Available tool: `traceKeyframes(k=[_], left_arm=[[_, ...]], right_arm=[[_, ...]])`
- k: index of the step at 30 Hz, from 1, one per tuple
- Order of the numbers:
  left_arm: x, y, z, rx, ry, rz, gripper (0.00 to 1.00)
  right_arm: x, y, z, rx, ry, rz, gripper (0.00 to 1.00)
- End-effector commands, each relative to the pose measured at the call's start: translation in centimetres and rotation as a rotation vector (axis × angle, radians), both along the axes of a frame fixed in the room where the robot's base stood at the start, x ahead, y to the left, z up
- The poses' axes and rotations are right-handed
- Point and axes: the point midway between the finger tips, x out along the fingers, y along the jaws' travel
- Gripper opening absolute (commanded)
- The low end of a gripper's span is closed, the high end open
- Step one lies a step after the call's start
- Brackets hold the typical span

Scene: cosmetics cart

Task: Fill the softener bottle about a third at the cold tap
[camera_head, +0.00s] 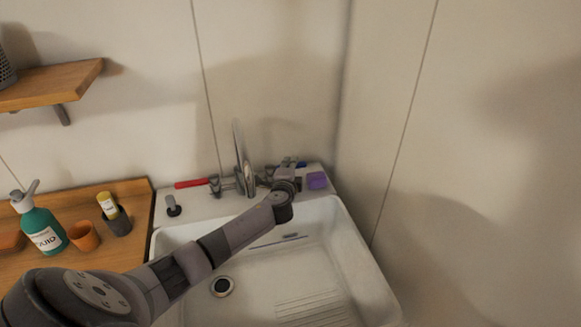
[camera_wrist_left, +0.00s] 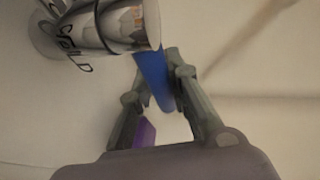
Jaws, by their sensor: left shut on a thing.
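My left arm reaches across the sink to the tap, and my left gripper (camera_head: 289,168) is at the tap's right side. In the left wrist view my left gripper (camera_wrist_left: 160,77) is shut on the blue cold-tap lever (camera_wrist_left: 153,70), which lies between its fingers. The chrome tap body (camera_wrist_left: 130,25) beside it carries lettering that seems to read COLD. In the head view the tap (camera_head: 246,175) has a red lever (camera_head: 191,183) on its left. I cannot pick out a softener bottle in either view. My right gripper is not in view.
The white sink (camera_head: 345,235) has a drain (camera_head: 222,287) and a ribbed floor. A purple block (camera_head: 317,180) sits on its back ledge. A teal pump bottle (camera_head: 42,225), an orange cup (camera_head: 84,236) and a dark cup (camera_head: 117,222) with a yellow-topped item stand on the wooden counter.

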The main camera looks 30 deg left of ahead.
Motion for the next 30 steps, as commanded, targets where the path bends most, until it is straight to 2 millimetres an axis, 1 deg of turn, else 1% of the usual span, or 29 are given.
traceKeyframes(k=[5,12,15,19,28,29,30], left_arm=[[-0.5,-0.1,-0.2,0.005,0.007,-0.082,0.0],[-1.6,-1.0,-0.2,0.006,0.006,-0.303,0.0],[-2.0,-1.3,-0.3,0.004,0.006,-0.367,0.0],[-2.2,-1.5,-0.2,0.003,0.004,-0.412,0.0],[-2.2,-1.6,-0.2,0.002,0.003,-0.417,0.0],[-2.2,-1.6,-0.2,0.002,0.003,-0.417,0.17],[-2.2,-1.6,-0.2,0.002,0.003,-0.417,0.2]], right_arm=[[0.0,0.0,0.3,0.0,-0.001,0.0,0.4],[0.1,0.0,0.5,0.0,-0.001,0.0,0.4],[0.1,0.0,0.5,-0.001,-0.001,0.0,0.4],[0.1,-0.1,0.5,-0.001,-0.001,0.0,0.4],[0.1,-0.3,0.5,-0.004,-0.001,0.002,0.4],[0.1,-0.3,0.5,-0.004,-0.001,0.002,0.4],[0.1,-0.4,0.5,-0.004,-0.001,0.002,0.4]])
